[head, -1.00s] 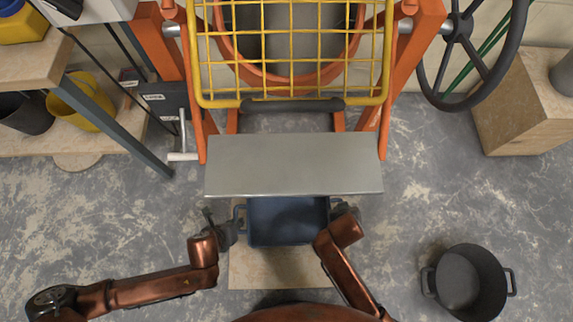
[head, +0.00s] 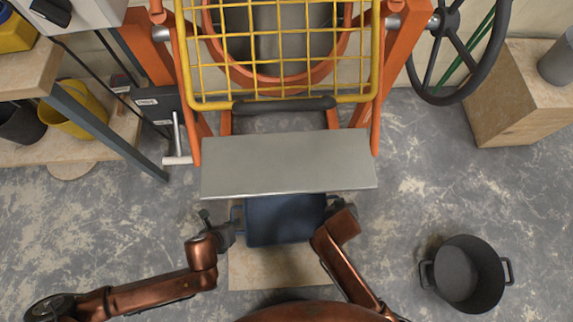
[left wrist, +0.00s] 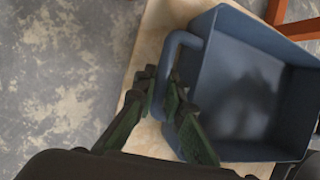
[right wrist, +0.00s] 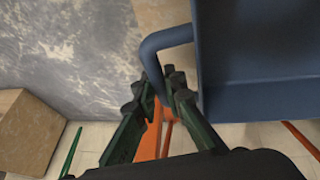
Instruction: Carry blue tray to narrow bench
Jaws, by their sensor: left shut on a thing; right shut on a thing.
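The blue tray (head: 286,222) is at the lower middle of the head view, its far edge partly hidden by a grey slab (head: 288,165). My left gripper (head: 228,226) is shut on the tray's left handle; the left wrist view shows the handle (left wrist: 166,70) between its fingers and an empty-looking inside (left wrist: 245,95). My right gripper (head: 338,212) is shut on the other handle (right wrist: 165,40), which shows in the right wrist view. A pale wooden surface (head: 270,270) lies below the tray. I cannot tell whether this or the slab is the narrow bench.
An orange frame with a yellow grid guard (head: 278,60) stands beyond the slab. A black tub (head: 468,273) is on the floor at right. A wooden block (head: 515,95) is at upper right, shelving (head: 85,150) at left.

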